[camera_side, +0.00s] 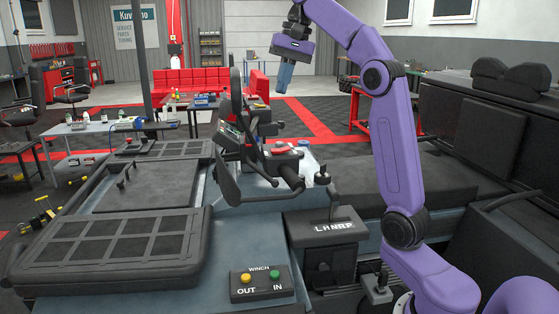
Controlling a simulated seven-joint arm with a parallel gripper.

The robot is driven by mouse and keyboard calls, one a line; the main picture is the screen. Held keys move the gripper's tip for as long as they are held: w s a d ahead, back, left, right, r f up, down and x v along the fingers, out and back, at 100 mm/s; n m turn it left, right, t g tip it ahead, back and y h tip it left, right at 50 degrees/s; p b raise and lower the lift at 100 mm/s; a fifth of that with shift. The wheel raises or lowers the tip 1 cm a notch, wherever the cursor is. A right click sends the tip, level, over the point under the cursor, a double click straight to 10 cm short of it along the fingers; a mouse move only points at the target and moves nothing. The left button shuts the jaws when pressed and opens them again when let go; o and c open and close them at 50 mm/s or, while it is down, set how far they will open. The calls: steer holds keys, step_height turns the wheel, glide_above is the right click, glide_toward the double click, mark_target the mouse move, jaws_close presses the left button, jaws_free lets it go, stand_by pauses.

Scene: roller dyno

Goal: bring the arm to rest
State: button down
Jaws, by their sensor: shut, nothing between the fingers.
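My gripper (284,78) hangs from my purple arm in the upper middle of the side view, with its blue-grey fingers pointing down. The fingers look shut with nothing between them. It is raised in the air above the console, apart from everything around it. The fingertips are small in the picture.
Below my gripper stand a steering wheel (237,135) and a lever with a dark grip (290,178). A gear selector box (325,228) and a winch box (262,284) with yellow and green buttons are in front. A dark seat (510,78) is at the right.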

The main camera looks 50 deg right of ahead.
steer(key=s+a+f+n+g, duration=0.1)
steer(key=s+a+f+n, duration=0.5)
steer(key=a, duration=0.3)
steer(key=s+a+f+n+g, duration=0.2)
steer(key=s+a+f+n, duration=0.25)
steer(key=a+f, duration=0.4)
steer(key=s+f+n+t+h, duration=0.1)
steer(key=s+f+n, duration=1)
steer(key=s, duration=0.7)
step_height(320, 180, down, 4)
steer(key=shift+a+r+h, duration=0.15)
steer(key=shift+a+h, duration=0.2)
steer(key=shift+h, duration=0.05)
